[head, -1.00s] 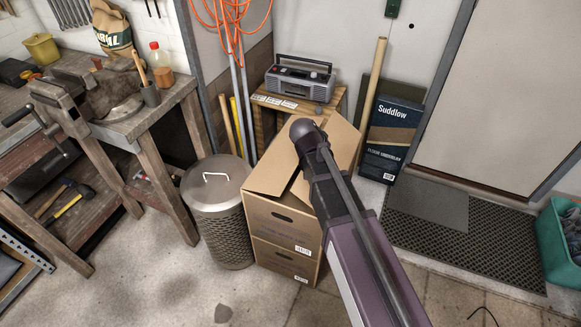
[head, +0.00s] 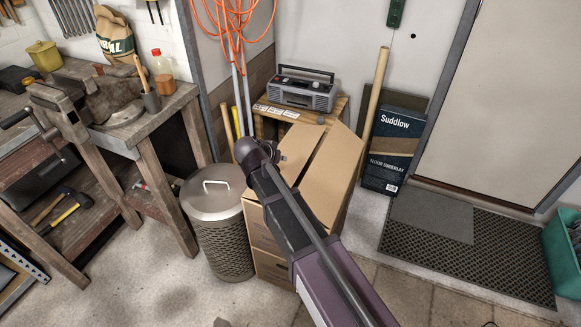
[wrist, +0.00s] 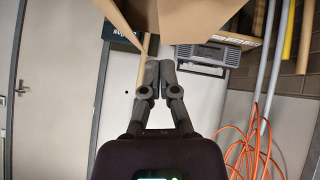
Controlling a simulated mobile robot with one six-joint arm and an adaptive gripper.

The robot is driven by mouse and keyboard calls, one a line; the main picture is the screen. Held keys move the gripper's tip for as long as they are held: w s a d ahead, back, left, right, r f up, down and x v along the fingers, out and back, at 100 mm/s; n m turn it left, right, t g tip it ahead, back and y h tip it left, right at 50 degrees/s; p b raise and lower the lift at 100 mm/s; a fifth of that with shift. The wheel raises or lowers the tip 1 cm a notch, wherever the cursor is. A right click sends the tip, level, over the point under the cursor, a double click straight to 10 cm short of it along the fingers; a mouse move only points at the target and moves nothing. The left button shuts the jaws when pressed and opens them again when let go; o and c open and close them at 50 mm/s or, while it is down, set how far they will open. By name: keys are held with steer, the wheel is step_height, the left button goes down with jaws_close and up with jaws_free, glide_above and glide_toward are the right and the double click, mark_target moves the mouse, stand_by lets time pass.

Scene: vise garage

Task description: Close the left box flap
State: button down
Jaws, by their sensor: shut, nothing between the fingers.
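The cardboard box (head: 272,265) stands in the middle of the head view, partly behind my arm. Its left flap (head: 293,140) slopes over the left of the top, and my arm crosses in front of it. The right flap (head: 335,172) is on the other side of a narrow dark gap. My gripper (wrist: 152,66) is shut and empty in the wrist view, with cardboard panels (wrist: 205,15) beyond its tips. Contact with the cardboard cannot be told. In the head view the fingers are mostly hidden by my wrist.
A lidded metal bin (head: 215,190) stands close left of the box. A radio (head: 302,92) sits on a small wooden stand behind it. A wooden pole (head: 376,105) and a dark Suddlow box (head: 394,145) stand to the right. Floor mats lie farther right.

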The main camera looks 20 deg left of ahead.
steer(key=shift+w+f, duration=0.1)
steer(key=b, duration=0.7)
glide_above(300, 171)
steer(key=s+a, duration=0.2)
step_height(300, 171, down, 7)
steer(key=shift+d, duration=0.15)
steer(key=shift+d+f+b, duration=0.25)
steer(key=shift+f+b, duration=0.65)
steer(key=shift+b, duration=0.05)
steer(key=shift+d+f+b, duration=0.2)
steer(key=shift+f+b, duration=0.7)
steer(key=shift+b, duration=0.05)
